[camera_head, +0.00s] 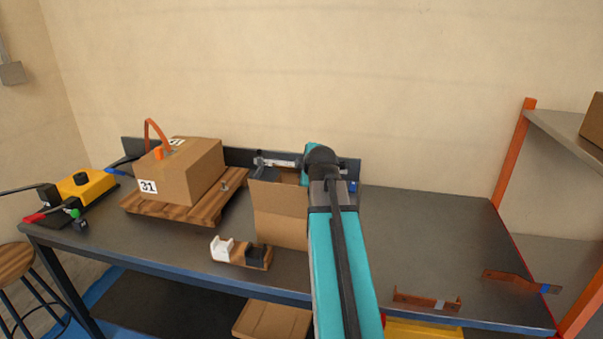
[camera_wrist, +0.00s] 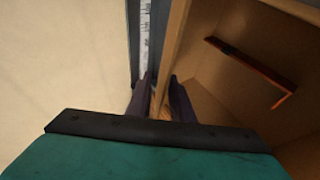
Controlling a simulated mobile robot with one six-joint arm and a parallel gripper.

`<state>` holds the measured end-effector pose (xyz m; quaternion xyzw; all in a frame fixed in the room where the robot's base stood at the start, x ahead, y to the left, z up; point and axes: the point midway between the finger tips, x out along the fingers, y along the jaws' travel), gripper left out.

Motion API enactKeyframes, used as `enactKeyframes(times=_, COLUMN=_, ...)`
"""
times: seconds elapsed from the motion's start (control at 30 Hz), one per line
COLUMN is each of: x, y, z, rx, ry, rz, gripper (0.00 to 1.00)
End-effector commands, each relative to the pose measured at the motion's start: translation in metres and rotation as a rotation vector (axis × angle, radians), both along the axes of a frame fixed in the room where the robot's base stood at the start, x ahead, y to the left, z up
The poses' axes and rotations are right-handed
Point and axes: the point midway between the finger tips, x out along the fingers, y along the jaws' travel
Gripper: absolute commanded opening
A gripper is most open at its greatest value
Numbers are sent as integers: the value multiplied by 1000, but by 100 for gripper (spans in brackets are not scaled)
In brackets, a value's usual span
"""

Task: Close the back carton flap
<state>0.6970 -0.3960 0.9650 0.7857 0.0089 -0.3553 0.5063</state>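The open carton (camera_head: 283,225) stands on the bench, partly behind my arm in the head view. Its tall brown front side faces the camera. In the wrist view, the carton interior (camera_wrist: 225,85) lies right of the fingers, with a reddish-brown bent bar (camera_wrist: 250,68) inside. A narrow tan cardboard edge (camera_wrist: 172,40), perhaps the back flap or back wall, runs down toward the fingers. My gripper (camera_wrist: 161,82) has its two dark fingers apart around the end of this edge; contact cannot be told. In the head view, the fingers are hidden behind my wrist.
A closed box labelled 31 (camera_head: 190,172) sits on a wooden pallet (camera_head: 205,210) to the left. A small wooden holder (camera_head: 255,261) stands before the carton. A dark rail (camera_head: 240,157) runs behind it. Brown brackets (camera_head: 425,303) lie right; the bench between is clear.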

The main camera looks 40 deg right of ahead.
Motion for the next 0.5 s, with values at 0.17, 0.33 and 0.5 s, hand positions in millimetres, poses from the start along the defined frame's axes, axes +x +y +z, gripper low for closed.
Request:
enactKeyframes(times=0.17, x=0, y=0, z=0, rx=1, ry=0, rz=-1, gripper=21)
enactKeyframes(times=0.33, x=-1, y=0, z=0, rx=1, ry=0, rz=-1, gripper=21)
enactKeyframes(times=0.5, x=-7, y=3, z=5, rx=0, ry=-1, rz=-1, gripper=21)
